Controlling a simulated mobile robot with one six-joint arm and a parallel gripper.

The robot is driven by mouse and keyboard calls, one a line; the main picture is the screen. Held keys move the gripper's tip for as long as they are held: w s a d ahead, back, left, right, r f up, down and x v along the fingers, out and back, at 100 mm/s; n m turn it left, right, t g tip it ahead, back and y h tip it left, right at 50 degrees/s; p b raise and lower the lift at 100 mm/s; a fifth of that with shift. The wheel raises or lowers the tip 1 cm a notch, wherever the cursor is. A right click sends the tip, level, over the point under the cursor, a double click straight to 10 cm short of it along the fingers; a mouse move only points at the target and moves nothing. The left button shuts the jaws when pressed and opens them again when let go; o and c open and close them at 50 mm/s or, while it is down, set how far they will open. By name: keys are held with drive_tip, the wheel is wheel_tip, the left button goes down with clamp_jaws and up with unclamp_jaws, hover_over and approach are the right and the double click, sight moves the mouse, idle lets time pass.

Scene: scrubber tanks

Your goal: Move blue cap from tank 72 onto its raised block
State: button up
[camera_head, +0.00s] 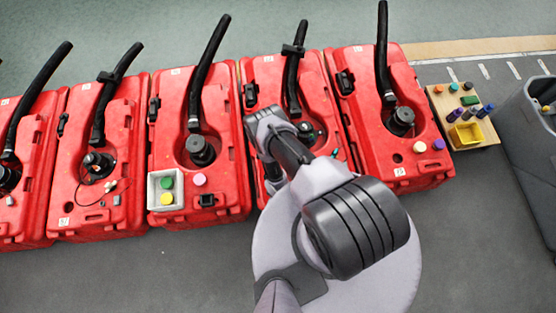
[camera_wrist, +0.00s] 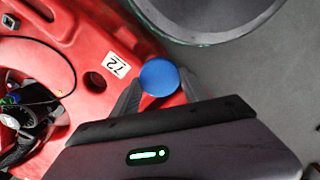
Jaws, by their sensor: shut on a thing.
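My gripper (camera_wrist: 159,88) is shut on the blue cap (camera_wrist: 159,77), with one dark finger on each side of it. The cap shows as a round blue disc in the wrist view. Tank 72 (camera_wrist: 92,40) is red, with its white number label (camera_wrist: 115,66) just left of the cap and a dark round hole further left. The cap is by the tank's edge; whether it touches the tank I cannot tell. In the head view my arm covers much of the red tank (camera_head: 264,72) below it, hiding gripper and cap. I cannot make out a raised block.
Several red tanks with black hoses (camera_head: 209,70) stand in a row. A grey tray (camera_head: 152,190) with green and yellow caps sits on the middle tank. A wooden board (camera_head: 484,136) with coloured items and a yellow bin (camera_head: 466,135) lies right. Grey floor in front is clear.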

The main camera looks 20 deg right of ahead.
drive_tip(key=shift+r+p, duration=2.1)
drive_tip(key=shift+r, duration=0.45)
drive_tip(key=shift+f, duration=0.1)
